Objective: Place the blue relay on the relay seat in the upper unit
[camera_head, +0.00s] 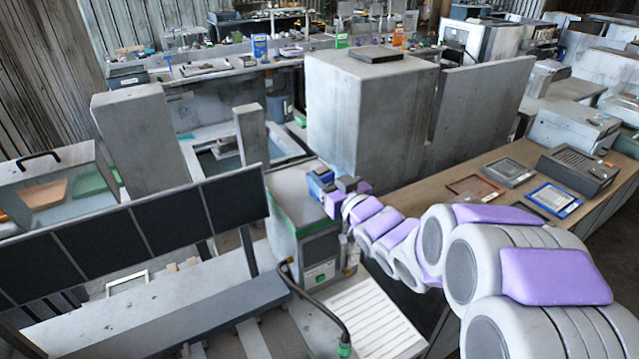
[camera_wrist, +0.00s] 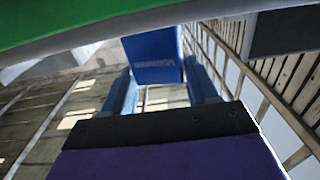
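A blue relay (camera_wrist: 153,58) with pale lettering sits between the two blue fingers of my gripper (camera_wrist: 160,78) in the wrist view; both fingers meet its sides. A green edge (camera_wrist: 90,22) crosses the top of the wrist view, close to the relay. I cannot make out the relay seat, or tell which part is the upper unit.
A tall grey block (camera_head: 365,120) stands just behind my gripper. A dark panel (camera_head: 135,235) stands to the left. A wooden bench (camera_head: 440,185) with several trays and devices lies to the right.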

